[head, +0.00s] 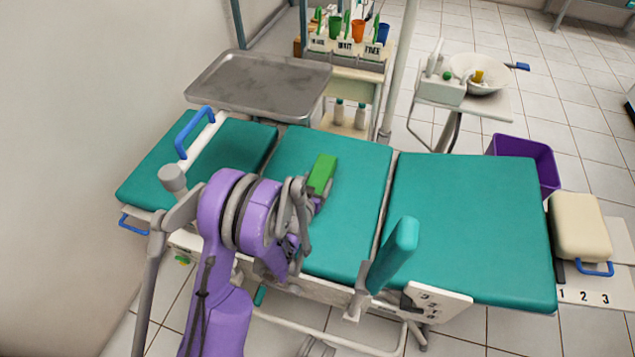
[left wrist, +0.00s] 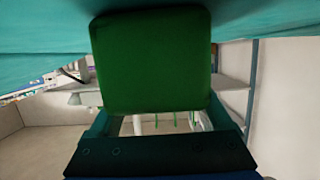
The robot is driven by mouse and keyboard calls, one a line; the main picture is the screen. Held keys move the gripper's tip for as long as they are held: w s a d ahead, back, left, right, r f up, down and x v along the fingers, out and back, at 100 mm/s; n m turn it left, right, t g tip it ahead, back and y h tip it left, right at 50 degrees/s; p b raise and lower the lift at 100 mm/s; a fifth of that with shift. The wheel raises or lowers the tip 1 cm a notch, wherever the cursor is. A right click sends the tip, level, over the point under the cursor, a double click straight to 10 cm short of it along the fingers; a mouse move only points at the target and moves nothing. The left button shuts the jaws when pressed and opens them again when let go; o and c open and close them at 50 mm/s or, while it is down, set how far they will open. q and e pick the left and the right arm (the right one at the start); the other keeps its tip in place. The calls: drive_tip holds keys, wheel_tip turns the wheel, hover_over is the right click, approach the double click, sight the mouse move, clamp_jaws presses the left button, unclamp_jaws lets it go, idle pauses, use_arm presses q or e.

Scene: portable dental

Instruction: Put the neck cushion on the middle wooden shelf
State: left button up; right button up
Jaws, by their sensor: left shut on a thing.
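The green block-shaped cushion (head: 322,173), which I take as the neck cushion, is over the middle teal pad of the dental chair. My left gripper (head: 308,202) is shut on its near end. In the left wrist view the cushion (left wrist: 150,62) fills the upper middle, between the gripper's fingers (left wrist: 152,128). Whether it touches the pad is unclear. A shelf rack stands behind the chair, with a pale shelf (head: 358,73) under the cup row and a lower shelf (head: 345,128) holding white bottles. Which one is the middle wooden shelf is hard to tell.
A basin (head: 482,72) stands right of the rack. A teal armrest (head: 395,255) rises in front. A purple bin (head: 525,158) and beige box (head: 580,226) are at right.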

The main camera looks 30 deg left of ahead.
use_arm(q)
drive_tip(key=shift+f, duration=0.1)
drive_tip(key=o, duration=1.3)
drive_tip(key=shift+c, duration=0.2)
